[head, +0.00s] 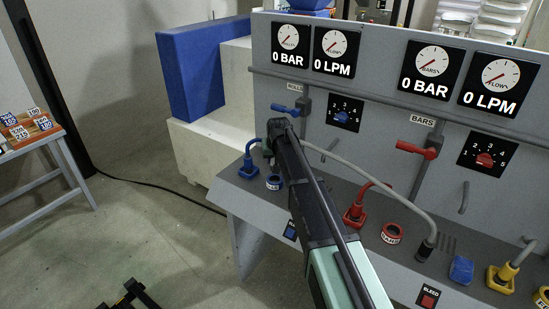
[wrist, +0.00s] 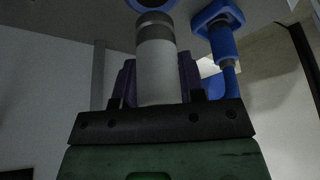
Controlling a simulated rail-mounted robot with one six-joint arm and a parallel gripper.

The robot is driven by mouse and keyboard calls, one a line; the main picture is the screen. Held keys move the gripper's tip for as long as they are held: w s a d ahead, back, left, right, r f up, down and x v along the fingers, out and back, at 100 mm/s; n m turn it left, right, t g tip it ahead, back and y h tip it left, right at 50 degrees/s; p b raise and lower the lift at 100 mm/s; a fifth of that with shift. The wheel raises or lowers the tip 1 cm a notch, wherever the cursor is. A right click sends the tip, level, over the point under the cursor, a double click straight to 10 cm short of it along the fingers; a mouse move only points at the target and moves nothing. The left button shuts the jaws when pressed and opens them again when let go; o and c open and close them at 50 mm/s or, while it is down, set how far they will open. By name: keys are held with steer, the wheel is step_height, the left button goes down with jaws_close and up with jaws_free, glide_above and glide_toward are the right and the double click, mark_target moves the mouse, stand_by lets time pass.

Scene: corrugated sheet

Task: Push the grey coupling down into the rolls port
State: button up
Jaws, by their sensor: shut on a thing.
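In the wrist view my gripper (wrist: 158,78) is shut on the grey coupling (wrist: 157,62), a pale grey cylinder with a darker band near its far end. That end points at a blue ring (wrist: 150,4), cut off by the top edge; I cannot tell whether they touch. In the head view a blue ring port (head: 274,182) with a white label sits on the sloped panel, below the ROLLS sign (head: 294,86). My gripper (head: 270,148) is above and near it, its fingers mostly hidden by my arm.
A blue plug (head: 249,168) stands just left of the port. A grey hose (head: 385,176) arches right to a black fitting (head: 428,243). Red plug (head: 354,214), red ring (head: 392,233) and yellow plug (head: 502,277) lie farther right. A blue valve handle (head: 286,110) projects behind.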

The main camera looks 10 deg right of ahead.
steer(key=shift+f+b, duration=1.05)
steer(key=shift+f, duration=0.55)
steer(key=shift+f+b, duration=1.8)
steer(key=shift+b, duration=0.05)
steer(key=o, duration=1.1)
steer(key=p+v, duration=1)
steer(key=v, duration=0.1)
steer(key=shift+s+f, duration=0.1)
steer(key=shift+f, duration=0.05)
steer(key=s+g, duration=0.1)
steer(key=s, duration=1)
steer(key=s+g, duration=0.2)
steer(key=s, duration=0.9)
steer(key=s+f+g, duration=0.1)
steer(key=s, duration=1.1)
steer(key=shift+f, duration=0.1)
